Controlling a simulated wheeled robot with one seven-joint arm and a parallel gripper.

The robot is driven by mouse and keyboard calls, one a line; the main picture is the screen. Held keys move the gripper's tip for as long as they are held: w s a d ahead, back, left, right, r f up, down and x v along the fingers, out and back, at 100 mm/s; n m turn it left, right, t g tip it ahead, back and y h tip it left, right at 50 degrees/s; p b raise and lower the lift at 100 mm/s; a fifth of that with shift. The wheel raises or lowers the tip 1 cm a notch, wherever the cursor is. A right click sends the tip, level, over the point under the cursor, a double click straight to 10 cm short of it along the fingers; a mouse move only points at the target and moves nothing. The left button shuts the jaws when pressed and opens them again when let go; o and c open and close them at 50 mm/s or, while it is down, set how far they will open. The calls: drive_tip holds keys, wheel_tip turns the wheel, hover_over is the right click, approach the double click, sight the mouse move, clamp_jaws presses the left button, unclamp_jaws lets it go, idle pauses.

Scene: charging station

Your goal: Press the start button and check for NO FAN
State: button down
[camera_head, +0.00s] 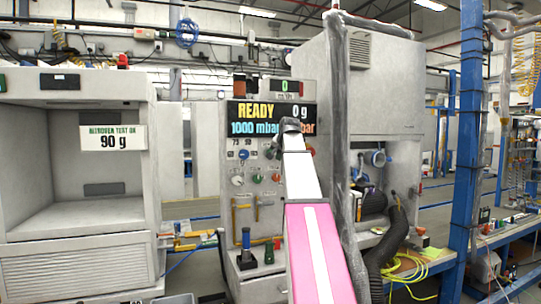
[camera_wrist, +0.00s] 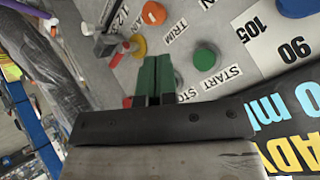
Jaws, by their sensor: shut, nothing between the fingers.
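The start button (camera_wrist: 207,56) is a round green button beside a START label (camera_wrist: 222,80) in the wrist view. My gripper (camera_wrist: 157,64) has its green fingers together and empty. In that view the fingers are left of the start button, over the panel; whether they touch the panel I cannot tell. A partly hidden STO... label (camera_wrist: 187,96) is next to the fingers. In the head view the display (camera_head: 262,112) reads READY, 0 g and 1000 mbar, with part hidden by my arm. No NO FAN text shows. My arm's dark end (camera_head: 291,126) is in front of the panel.
An orange knob (camera_wrist: 153,14) by a TRIM label and a red button (camera_wrist: 128,102) sit near the fingers. A grey pipe (camera_head: 343,150) stands right of my arm. A grey cabinet (camera_head: 150,180) with a 90 g sign is at left; a blue post (camera_head: 466,150) is at right.

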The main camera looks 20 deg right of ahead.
drive_tip(key=shift+w, duration=0.1)
drive_tip(key=w, duration=0.8)
drive_tip(key=shift+w+a, duration=0.15)
drive_tip(key=shift+w, duration=0.15)
drive_tip(key=shift+w, duration=0.1)
idle(1.8)
drive_tip(key=shift+w, duration=0.3)
drive_tip(key=shift+w, duration=0.5)
idle(0.8)
drive_tip(key=shift+s, duration=0.9)
drive_tip(key=shift+s, duration=0.1)
drive_tip(key=shift+s, duration=2.4)
